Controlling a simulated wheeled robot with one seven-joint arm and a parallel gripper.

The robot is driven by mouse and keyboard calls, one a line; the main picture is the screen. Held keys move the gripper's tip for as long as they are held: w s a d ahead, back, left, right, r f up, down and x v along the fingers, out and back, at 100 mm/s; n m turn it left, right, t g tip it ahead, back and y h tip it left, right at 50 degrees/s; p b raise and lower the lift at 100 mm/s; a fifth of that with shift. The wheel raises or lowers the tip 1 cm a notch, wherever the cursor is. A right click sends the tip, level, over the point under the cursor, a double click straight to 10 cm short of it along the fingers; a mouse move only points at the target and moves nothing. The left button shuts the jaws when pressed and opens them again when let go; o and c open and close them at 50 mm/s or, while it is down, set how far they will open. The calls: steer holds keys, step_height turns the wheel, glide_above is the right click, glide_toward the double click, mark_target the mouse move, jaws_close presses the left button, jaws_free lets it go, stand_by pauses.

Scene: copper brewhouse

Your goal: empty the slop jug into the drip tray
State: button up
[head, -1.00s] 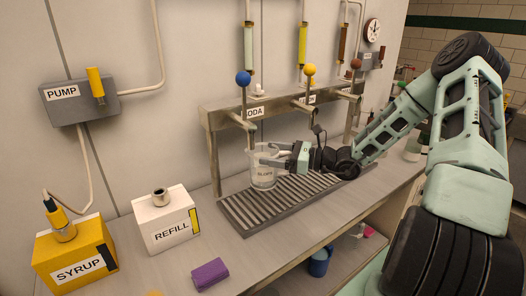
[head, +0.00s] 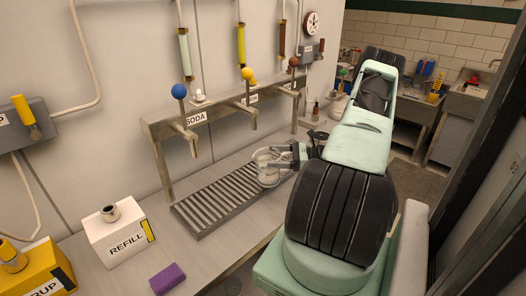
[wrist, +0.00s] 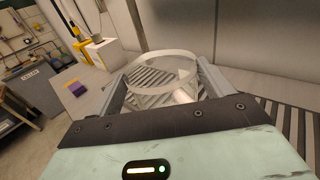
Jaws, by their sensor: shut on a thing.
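The slop jug (head: 268,166), a clear glass vessel, is at the right end of the drip tray in the head view. My gripper (head: 287,160) is shut on it from the right. In the wrist view the jug's round rim (wrist: 160,58) shows between my two fingers (wrist: 162,92), with slats visible through the glass. The drip tray (head: 205,207) is a long grey slatted tray on the counter below the taps. The jug's label is not visible now. I cannot tell its exact tilt, its contents, or whether it touches the tray.
A metal tap rail (head: 165,135) with blue, yellow and brown knobs stands behind the tray. To the left are the white REFILL box (head: 115,243), the yellow SYRUP box (head: 35,275) and a purple sponge (head: 167,279). Counter between the sponge and tray is clear.

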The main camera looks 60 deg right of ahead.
mark_target(256, 159)
steer(key=shift+w+a+r+n+g+h+p, duration=0.15)
steer(key=shift+r+g+p, duration=0.15)
steer(key=shift+r+p, duration=0.25)
steer(key=shift+w+a+r+n+g+h+p, duration=0.15)
steer(key=shift+r+g+p, duration=0.15)
steer(key=shift+r+p, duration=0.25)
steer(key=w+a+n+g+h+p, duration=0.1)
steer(key=g+p, duration=0.1)
steer(key=w+a+g+h+p, duration=0.1)
steer(key=a+g+h+p, duration=0.1)
steer(key=shift+w+f+n+g+h+p, duration=0.25)
steer(key=shift+f+n+g+h+p, duration=0.05)
steer(key=shift+f+n+p, duration=0.1)
steer(key=w+a+f+n+g+h+b, duration=0.1)
steer(key=w+a+f+g+h+b, duration=0.2)
steer(key=b, duration=0.9)
steer(key=shift+w+a+f+n+g+h+b, duration=0.3)
steer(key=shift+w+a+g+h, duration=0.35)
steer(key=shift+a+g+h, duration=0.35)
steer(key=w+a+g+h+b, duration=0.1)
steer(key=b, duration=0.2)
steer(key=shift+w+a+f+h, duration=0.1)
steer(key=shift+h, duration=0.2)
